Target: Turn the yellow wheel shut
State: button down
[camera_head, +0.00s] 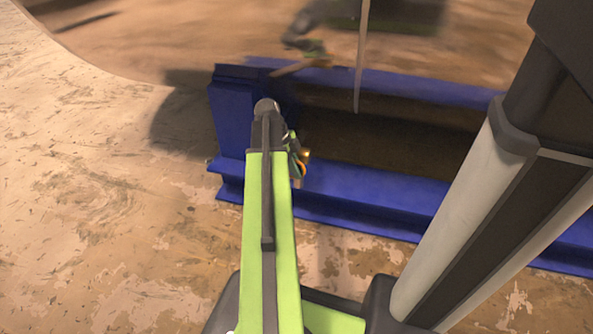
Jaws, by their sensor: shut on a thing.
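My green and black arm reaches forward from the bottom middle toward the blue frame. My gripper (298,152) shows only in part, just right of the arm's far end, at the left end of the blue frame's opening. The arm link hides most of the gripper and the rest of the wheel. I cannot see the wheel's full rim or how far it is turned.
The blue frame (355,190) surrounds a dark opening. A shiny curved wall behind it mirrors my arm. A thin pale rod or cable (360,60) hangs before the opening. A grey and black column stands close on the right. The worn floor (90,200) at left is clear.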

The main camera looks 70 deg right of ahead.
jog(key=shift+a, duration=0.1)
jog(key=shift+s+t+p, duration=0.1)
jog(key=shift+t+p, duration=0.45)
jog(key=shift+t, duration=0.45)
jog(key=t, duration=0.2)
jog(key=shift+f+t, duration=0.25)
jog(key=shift+t, duration=0.05)
jog(key=t+b, duration=0.2)
jog(key=t, duration=0.1)
jog(key=f+t, duration=0.1)
jog(key=shift+w+t+y+b, duration=0.25)
jog(key=shift+t+y+b, duration=0.05)
jog(key=shift+y+b, duration=0.1)
jog(key=t+b, duration=0.2)
jog(key=b, duration=0.1)
jog(key=shift+w+t, duration=0.15)
jog(key=shift+t, duration=0.25)
jog(key=shift+w+r+t+b, duration=0.1)
jog(key=shift+w+t+b, duration=0.05)
jog(key=shift+t+b, duration=0.85)
jog(key=shift+r+b, duration=0.1)
jog(key=shift+b, duration=0.2)
